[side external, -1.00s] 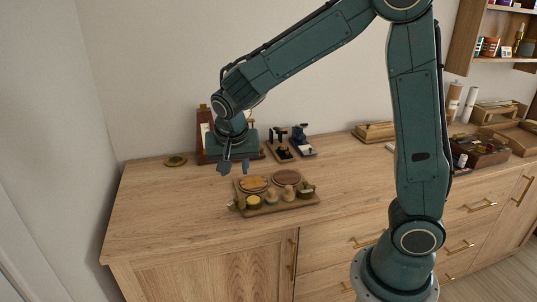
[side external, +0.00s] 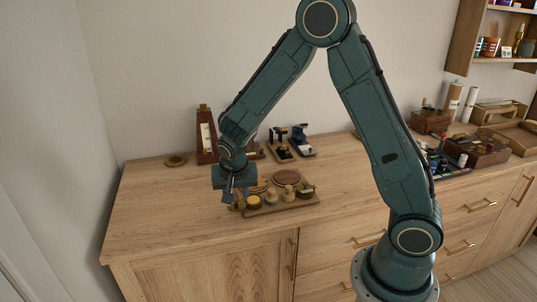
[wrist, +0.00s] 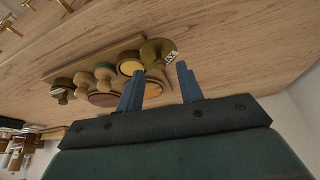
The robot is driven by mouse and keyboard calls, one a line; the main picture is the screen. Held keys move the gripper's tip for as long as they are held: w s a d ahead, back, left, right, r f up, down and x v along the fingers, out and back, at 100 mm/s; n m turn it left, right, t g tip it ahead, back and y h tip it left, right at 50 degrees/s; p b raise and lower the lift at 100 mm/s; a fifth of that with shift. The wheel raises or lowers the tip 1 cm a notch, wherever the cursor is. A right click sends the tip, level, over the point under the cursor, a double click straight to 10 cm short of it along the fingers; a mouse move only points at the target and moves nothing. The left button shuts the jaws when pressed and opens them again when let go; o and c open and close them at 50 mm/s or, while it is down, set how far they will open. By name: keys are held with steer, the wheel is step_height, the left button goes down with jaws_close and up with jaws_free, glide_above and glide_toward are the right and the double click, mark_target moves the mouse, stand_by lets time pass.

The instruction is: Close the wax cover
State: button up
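The wax cover (wrist: 158,52) is a round olive-brass lid with a "WAX" label, standing open beside a tin of yellow wax (wrist: 130,67). In the side view the yellow tin (side external: 254,202) sits at the tray's left front, with the cover (side external: 239,204) at its left, partly hidden by my gripper. My gripper (side external: 232,194) hangs just above the cover. In the wrist view my gripper (wrist: 158,80) has its two blue fingers apart with nothing between them. The cover is just beyond the fingertips; I cannot tell if they touch it.
The wooden tray (side external: 290,208) also holds several stamps (side external: 288,193) and round discs (side external: 286,177). A dark upright stand (side external: 206,135) and small devices (side external: 290,143) stand behind. A brass dish (side external: 176,160) lies back left. The counter's left front is clear.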

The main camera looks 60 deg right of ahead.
steer(key=shift+x, duration=0.75)
steer(key=shift+c, duration=0.5)
jaws_close()
